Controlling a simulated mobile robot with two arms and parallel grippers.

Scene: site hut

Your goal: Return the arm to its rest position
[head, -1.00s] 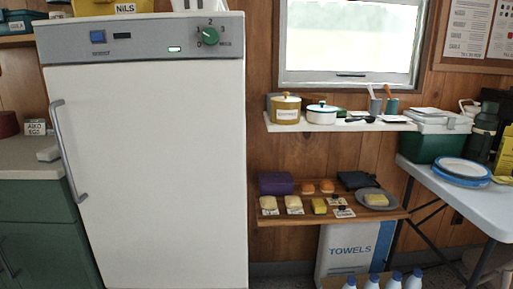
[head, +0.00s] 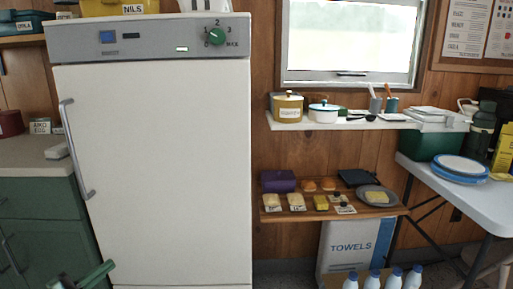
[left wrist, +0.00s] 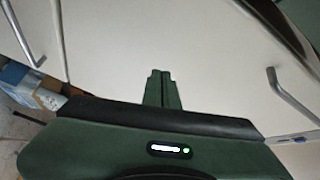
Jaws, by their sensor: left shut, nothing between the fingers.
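My left gripper (head: 98,276) shows at the bottom left of the head view, low in front of the fridge and the green cabinet. In the left wrist view its two green fingers (left wrist: 161,78) are together, with nothing between them. A pale panel fills most of the view beyond the fingers. My right gripper is in neither view.
The white fridge (head: 165,170) is shut, with its handle (head: 75,150) on the left side. A green cabinet (head: 45,225) stands left of it. Wall shelves with pots and food, a towels box (head: 350,247) and a folding table (head: 440,180) are on the right.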

